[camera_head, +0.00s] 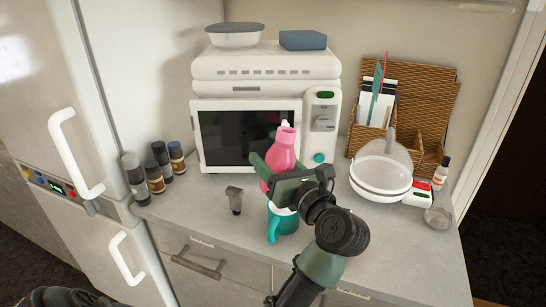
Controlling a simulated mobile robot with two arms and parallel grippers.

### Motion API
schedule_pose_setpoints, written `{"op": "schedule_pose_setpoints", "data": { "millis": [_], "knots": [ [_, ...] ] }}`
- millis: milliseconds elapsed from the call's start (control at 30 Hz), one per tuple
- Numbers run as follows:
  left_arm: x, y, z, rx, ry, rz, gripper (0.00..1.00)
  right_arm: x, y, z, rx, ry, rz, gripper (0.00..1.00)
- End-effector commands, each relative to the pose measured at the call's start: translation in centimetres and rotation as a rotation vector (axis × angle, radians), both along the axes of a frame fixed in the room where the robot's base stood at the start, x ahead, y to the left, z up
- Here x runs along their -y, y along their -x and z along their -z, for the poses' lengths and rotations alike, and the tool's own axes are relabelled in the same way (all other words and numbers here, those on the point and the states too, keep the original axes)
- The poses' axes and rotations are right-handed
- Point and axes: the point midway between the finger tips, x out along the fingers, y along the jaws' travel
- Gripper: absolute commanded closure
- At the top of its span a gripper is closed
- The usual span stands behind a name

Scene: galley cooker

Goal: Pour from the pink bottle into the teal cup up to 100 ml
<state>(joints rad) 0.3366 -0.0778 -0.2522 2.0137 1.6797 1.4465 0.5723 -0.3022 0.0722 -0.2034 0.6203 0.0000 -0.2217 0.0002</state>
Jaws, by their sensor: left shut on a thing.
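The pink bottle (282,150) stands close to upright in front of the microwave, with its narrow neck at the top. My left gripper (268,173) is shut on its lower part, and the gripper hides much of the bottle's base. The teal cup (285,224) is on the counter just below and in front of the bottle, with its handle toward the front left. My gripper and wrist cover part of the cup's rim and right side. I cannot see the level inside the cup. My right gripper is not in view.
The white microwave (265,92) stands behind. Several jars (156,178) are at the left, and a small dark object (234,200) lies left of the cup.

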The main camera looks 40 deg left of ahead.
Motion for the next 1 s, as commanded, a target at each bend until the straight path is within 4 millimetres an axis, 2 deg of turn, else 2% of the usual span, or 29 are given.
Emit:
{"op": "schedule_pose_setpoints", "data": {
  "millis": [400, 1000],
  "knots": [
    [-0.6, 1.1, -0.7, -0.123, -0.076, -0.001, 1.0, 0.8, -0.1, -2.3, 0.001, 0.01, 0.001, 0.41],
    [-0.8, 1.3, -0.6, -0.151, -0.093, -0.001, 1.0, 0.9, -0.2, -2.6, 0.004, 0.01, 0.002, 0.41]
  ]
}}
